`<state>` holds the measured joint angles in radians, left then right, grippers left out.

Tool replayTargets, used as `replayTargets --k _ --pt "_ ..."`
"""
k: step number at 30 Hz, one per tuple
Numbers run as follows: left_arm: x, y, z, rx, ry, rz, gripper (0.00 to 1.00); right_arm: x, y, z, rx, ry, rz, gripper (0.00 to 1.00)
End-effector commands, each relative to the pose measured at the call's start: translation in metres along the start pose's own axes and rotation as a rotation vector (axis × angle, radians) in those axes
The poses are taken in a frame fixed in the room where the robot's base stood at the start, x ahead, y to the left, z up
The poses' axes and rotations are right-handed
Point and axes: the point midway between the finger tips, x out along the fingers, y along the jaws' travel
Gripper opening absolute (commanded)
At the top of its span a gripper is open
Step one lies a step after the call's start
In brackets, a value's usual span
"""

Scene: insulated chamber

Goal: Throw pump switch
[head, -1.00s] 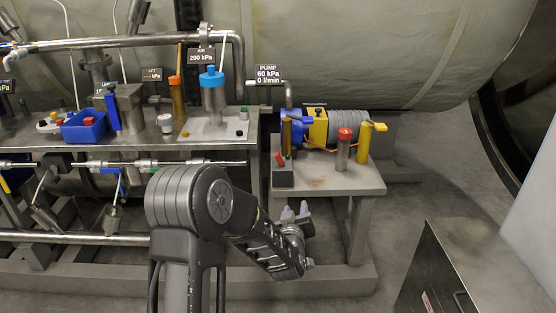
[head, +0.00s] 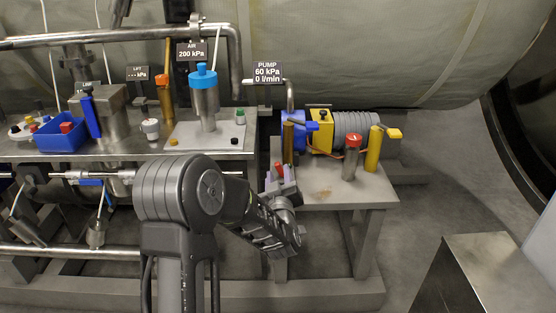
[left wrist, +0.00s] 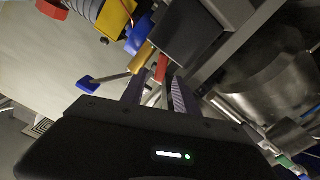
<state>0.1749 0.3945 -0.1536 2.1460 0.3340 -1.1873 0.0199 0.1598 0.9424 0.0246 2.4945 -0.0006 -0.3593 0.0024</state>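The pump switch is a grey box with a short red lever (head: 279,169) at the left edge of the small pump table. My left gripper (head: 283,183) is right at it and hides most of the box. In the left wrist view the red lever (left wrist: 162,68) shows at the fingertips, in line with the gap between the fingers. The left gripper (left wrist: 158,88) is open there; I cannot tell whether a finger touches the lever. The dark box (left wrist: 187,40) lies beyond. The blue and yellow pump (head: 320,130) stands behind, its sign (head: 268,72) reading 60 kPa, 0 l/min. My right gripper is not in view.
A red-capped cylinder (head: 352,158) and a yellow post (head: 374,150) stand right of the switch on the pump table (head: 335,194). A longer bench (head: 110,150) with a blue bin (head: 60,138) and fittings is at left. A metal cabinet (head: 485,275) stands at front right.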

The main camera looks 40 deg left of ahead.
Motion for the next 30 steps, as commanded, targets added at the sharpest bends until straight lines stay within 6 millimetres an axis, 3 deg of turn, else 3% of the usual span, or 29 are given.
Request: replayTargets --k 8,19,30 --pt "0.016 -0.001 0.001 0.001 0.000 0.000 0.36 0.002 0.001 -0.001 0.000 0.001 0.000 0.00" --pt "0.070 -0.001 0.001 0.000 0.001 0.000 0.36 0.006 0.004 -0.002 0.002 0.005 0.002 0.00" --pt "0.078 0.000 0.000 0.001 -0.001 0.000 0.36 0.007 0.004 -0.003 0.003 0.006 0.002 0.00"
